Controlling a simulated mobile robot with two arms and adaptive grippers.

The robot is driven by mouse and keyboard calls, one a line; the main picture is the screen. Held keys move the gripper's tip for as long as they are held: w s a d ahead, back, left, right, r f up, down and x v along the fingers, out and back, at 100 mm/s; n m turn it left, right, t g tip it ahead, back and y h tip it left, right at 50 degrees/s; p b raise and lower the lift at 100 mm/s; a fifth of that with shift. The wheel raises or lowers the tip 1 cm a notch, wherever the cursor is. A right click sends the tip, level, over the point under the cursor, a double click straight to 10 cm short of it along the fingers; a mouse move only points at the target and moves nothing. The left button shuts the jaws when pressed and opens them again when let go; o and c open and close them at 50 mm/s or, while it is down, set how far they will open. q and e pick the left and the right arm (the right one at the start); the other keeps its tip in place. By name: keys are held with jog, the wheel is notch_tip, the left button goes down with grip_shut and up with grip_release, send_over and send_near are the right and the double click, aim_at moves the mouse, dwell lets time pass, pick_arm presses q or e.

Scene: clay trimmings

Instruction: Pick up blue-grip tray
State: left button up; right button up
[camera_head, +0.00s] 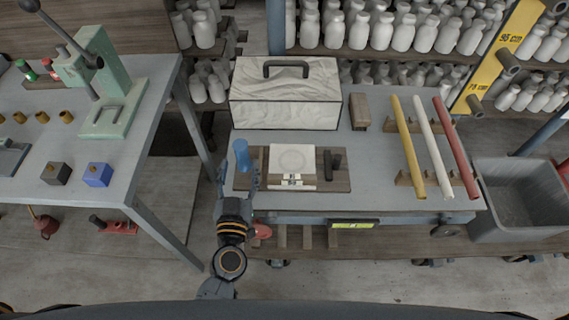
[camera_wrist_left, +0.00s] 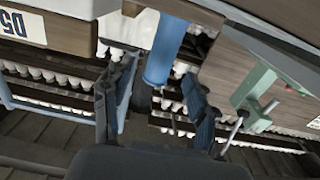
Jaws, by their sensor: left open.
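The tray (camera_head: 262,181) is a flat brown wooden board on the grey cart. It has an upright blue grip (camera_head: 242,152) at its left end and a dark grip (camera_head: 334,163) at its right. A white labelled block (camera_head: 291,163) sits on its middle. My left gripper (camera_head: 239,174) is open and empty at the tray's left end, its fingers on either side of the blue grip's line. In the left wrist view the blue grip (camera_wrist_left: 165,50) shows between the spread fingers (camera_wrist_left: 155,88); I cannot tell whether they touch it. My right gripper is not in view.
A white marbled case (camera_head: 286,95) stands behind the tray. Yellow, white and red rods (camera_head: 431,145) rest on wooden holders to the right, beside a grey bin (camera_head: 515,195). A workbench (camera_head: 60,165) with a green press (camera_head: 112,85) stands left, across a gap.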

aim_at(241, 156)
pick_arm(q)
jog(key=w, duration=0.4)
jog(key=shift+r, duration=0.15)
grip_shut()
jog(key=shift+r, duration=0.15)
